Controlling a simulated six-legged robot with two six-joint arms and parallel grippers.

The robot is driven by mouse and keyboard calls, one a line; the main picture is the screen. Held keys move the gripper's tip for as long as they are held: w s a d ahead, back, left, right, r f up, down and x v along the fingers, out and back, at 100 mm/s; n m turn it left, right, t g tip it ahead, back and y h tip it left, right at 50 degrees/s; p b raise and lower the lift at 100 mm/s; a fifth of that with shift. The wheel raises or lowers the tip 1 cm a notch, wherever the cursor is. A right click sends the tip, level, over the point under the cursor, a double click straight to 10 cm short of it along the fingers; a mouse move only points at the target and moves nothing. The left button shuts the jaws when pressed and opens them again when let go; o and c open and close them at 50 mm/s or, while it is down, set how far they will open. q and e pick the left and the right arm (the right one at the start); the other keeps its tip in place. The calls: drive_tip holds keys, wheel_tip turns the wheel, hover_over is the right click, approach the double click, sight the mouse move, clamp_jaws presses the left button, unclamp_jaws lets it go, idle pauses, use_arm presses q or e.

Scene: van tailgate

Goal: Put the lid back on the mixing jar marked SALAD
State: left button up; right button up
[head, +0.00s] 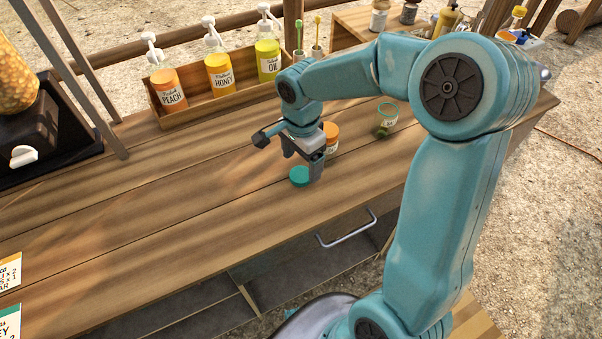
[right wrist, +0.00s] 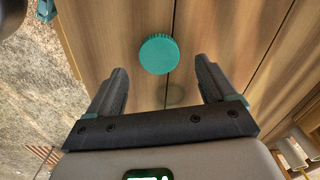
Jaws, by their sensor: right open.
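A round teal lid (head: 300,176) lies flat on the wooden counter near its front edge. It also shows in the right wrist view (right wrist: 159,54), just beyond and between the fingertips. My right gripper (head: 308,161) is open and empty, pointing down close to the lid; the fingers are not closed on it. A clear jar (head: 387,119) with a green rim and a pale label stands to the right on the counter, with something green inside. Its label is too small to read. My left gripper is not in view.
An orange-lidded jar (head: 331,135) stands just behind my right gripper. A wooden crate (head: 205,112) at the back holds pump bottles labelled PEACH, HONEY and OIL. A dark machine (head: 50,130) stands at the left. The counter's left middle is clear.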

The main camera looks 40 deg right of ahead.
sight(302, 173)
wheel_tip(302, 173, down, 3)
drive_tip(key=shift+f, duration=0.2)
drive_tip(key=shift+s, duration=0.1)
drive_tip(key=c, duration=1.1)
drive_tip(key=shift+r, duration=0.1)
wheel_tip(302, 173, up, 20)
drive_tip(key=p, duration=0.2)
